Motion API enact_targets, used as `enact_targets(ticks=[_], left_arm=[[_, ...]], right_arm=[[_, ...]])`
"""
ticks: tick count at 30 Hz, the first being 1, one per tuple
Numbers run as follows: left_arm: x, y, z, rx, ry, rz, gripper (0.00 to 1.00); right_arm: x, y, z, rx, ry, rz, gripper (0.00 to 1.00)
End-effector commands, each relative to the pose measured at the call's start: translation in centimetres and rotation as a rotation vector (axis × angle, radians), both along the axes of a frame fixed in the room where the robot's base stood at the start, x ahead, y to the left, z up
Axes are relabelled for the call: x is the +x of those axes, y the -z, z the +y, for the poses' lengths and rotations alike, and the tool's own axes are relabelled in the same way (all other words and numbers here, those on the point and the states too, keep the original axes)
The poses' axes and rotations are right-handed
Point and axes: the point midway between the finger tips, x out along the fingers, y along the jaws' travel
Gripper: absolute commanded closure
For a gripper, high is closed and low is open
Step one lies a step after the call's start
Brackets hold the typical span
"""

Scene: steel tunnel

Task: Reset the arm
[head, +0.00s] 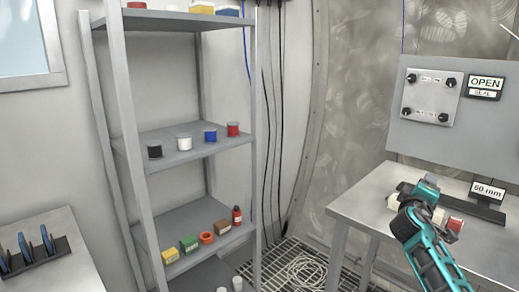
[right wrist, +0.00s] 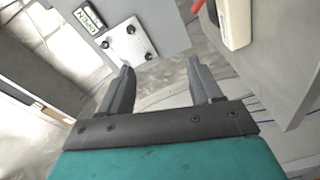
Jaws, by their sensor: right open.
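My right arm (head: 432,252), teal and dark grey, comes in from the lower right of the head view, above the right-hand table. Its gripper shows closely in the right wrist view (right wrist: 160,70). The two grey fingers stand apart with nothing between them. In the head view the fingers are small and hard to make out. My left arm and gripper are not in view.
The right-hand table (head: 365,208) carries a "60 mm" sign (head: 488,190) and a red-ended item (head: 455,224) partly hidden by my arm. A knobbed panel (head: 430,96) stands behind. A shelf rack (head: 188,150) holds small containers. Coiled cable (head: 303,270) lies on the floor grating.

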Motion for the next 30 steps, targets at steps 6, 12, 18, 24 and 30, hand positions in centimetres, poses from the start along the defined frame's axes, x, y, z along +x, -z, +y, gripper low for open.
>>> enact_targets(ticks=[6,12,18,24,30], left_arm=[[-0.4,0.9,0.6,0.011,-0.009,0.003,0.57],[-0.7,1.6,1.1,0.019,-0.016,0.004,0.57],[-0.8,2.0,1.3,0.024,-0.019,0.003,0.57],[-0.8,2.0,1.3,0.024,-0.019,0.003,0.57],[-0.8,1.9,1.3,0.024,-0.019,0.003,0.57]], right_arm=[[3.4,1.5,5.2,0.373,-0.294,-0.157,0.36],[4.8,0.6,9.2,0.675,-0.487,-0.315,0.36],[3.9,2.2,12.3,0.883,-0.587,-0.389,0.36],[-0.6,9.9,15.8,0.941,-0.583,-0.278,0.36],[-8.2,18.4,20.0,1.034,-0.562,-0.144,0.36]])
